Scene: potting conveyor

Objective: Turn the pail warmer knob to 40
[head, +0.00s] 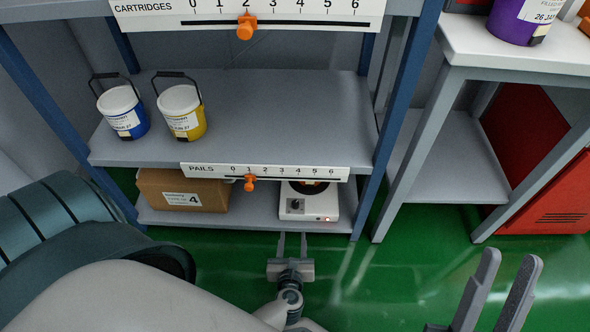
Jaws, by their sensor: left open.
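The pail warmer (287,212) is a small white box with a dark round top, on the bottom shelf under the PAILS scale strip. The knob's setting and any markings are too small to read. My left gripper (292,238) is open and empty, in front of and below the warmer in the picture, its fingers pointing toward it and apart from the knob. My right gripper (510,259) is open and empty over the green floor at the lower right.
A cardboard box (160,186) marked 4 sits left of the warmer. The PAILS strip (212,170) with an orange slider (250,183) overhangs the warmer. A blue-labelled pail (122,112) and a yellow pail (181,111) stand above. A blue shelf post (375,165) rises at right.

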